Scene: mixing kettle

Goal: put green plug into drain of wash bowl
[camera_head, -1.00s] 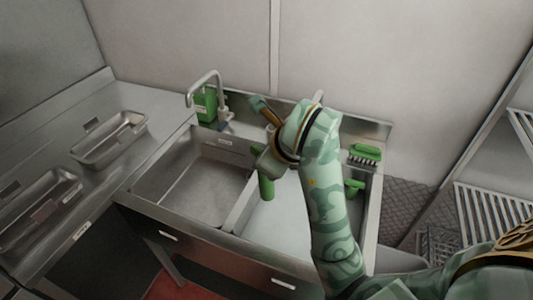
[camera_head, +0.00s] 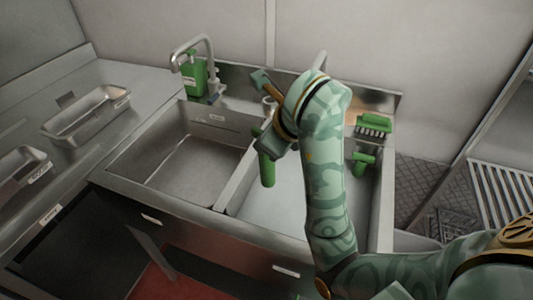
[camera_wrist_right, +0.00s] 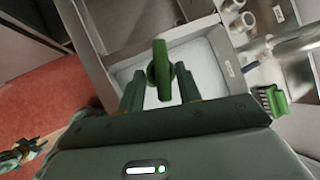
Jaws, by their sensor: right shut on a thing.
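The green plug (camera_wrist_right: 160,68) is between the fingers of my right gripper (camera_wrist_right: 158,78), which is shut on it. In the head view the plug (camera_head: 266,171) hangs below my right wrist, over the left part of the right-hand basin near the divider. It is apart from the basin floor as far as I can see. The wash bowl seems to be this pale-floored right-hand basin (camera_head: 245,200); it also lies below the plug in the wrist view (camera_wrist_right: 205,60). My right arm covers much of it, and I cannot see the drain. My left gripper is not in view.
The empty left basin (camera_head: 185,165) adjoins it. A tap (camera_head: 207,60) and green dispenser (camera_head: 193,78) stand behind. A green brush (camera_head: 373,124) lies on the back ledge. Another green object (camera_head: 363,160) is at the right wall. A metal tray (camera_head: 85,115) sits on the left counter.

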